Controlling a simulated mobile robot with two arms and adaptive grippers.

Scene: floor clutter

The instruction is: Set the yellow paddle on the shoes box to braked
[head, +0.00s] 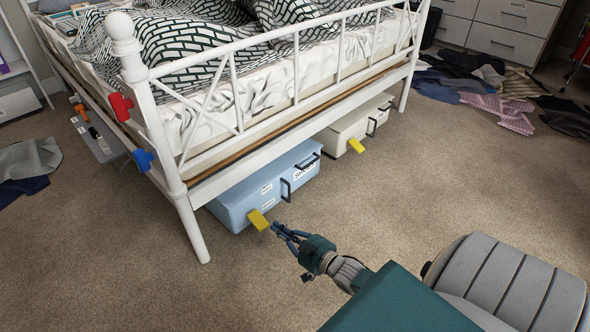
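The blue lidded box (236,205) lies partly under the bed. A white label (305,172) on it appears to read SHOES, though it is small and tilted. Its yellow paddle (259,220) sticks out low at the near corner, slanting down. Two small white labels are above the paddle, one over the other; their words are too small to read. My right gripper (273,229) is just right of the paddle, its fingertips very close to it; contact and finger opening are unclear. My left gripper is out of view.
A cream box (342,136) with its own yellow paddle (356,146) is farther under the bed. The white bed post (188,218) stands left of the blue box. Clothes (480,85) lie at the back right. The carpet in front is clear.

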